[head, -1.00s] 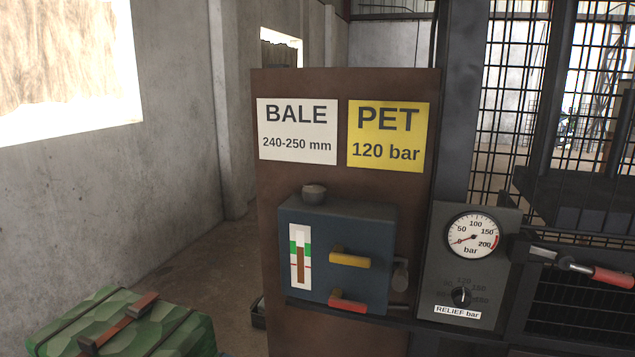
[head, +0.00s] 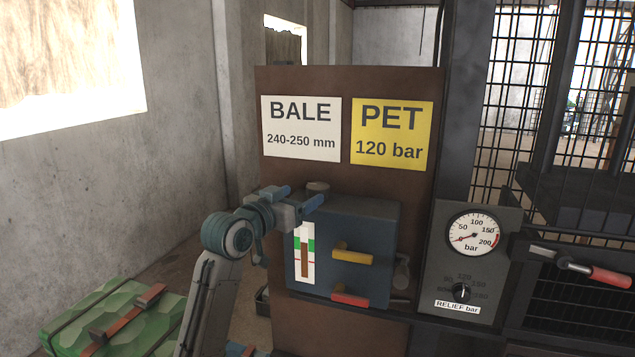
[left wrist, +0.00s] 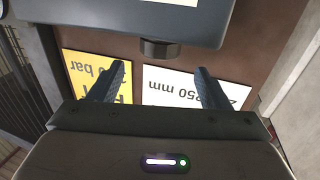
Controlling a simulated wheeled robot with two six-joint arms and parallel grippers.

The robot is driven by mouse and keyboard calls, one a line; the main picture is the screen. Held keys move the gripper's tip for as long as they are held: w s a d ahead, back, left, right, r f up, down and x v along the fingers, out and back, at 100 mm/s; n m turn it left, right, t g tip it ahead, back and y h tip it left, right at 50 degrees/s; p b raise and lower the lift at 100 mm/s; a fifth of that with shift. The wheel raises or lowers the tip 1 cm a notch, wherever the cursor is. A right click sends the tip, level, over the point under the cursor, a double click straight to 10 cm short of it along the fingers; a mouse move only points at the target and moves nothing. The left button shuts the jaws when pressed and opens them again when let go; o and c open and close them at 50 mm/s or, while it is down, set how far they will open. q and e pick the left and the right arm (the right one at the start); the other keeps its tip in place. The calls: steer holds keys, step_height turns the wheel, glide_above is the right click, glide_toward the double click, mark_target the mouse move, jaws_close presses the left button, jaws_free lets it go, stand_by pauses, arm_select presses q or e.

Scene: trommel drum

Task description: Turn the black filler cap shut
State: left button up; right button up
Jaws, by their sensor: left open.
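The filler cap (head: 318,186) is a short dark round knob on top of the blue-grey box (head: 375,222). It also shows in the left wrist view (left wrist: 160,49), at the edge of the box. My left gripper (head: 298,196) is open and empty, just left of the cap in the head view. In the left wrist view its two fingertips (left wrist: 159,73) are spread on either side of the cap's line, with the cap a little beyond them. They do not appear to touch it. My right gripper is not in view.
The box has a yellow handle (head: 352,253), a red handle (head: 350,299) and a level gauge (head: 305,252). A brown panel with signs (head: 301,128) stands behind. A pressure gauge (head: 474,234) is at right. A green case (head: 105,320) lies lower left.

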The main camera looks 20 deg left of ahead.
mark_target(311, 190)
arm_select(q)
steer(key=p+x, duration=0.3)
steer(key=x, duration=0.3)
steer(key=shift+w+d+r, duration=0.15)
steer(key=shift+w+d, duration=0.05)
steer(key=shift+w, duration=0.05)
steer(key=shift+w+d, duration=0.15)
steer(key=shift+w, duration=0.6)
steer(key=c, duration=1)
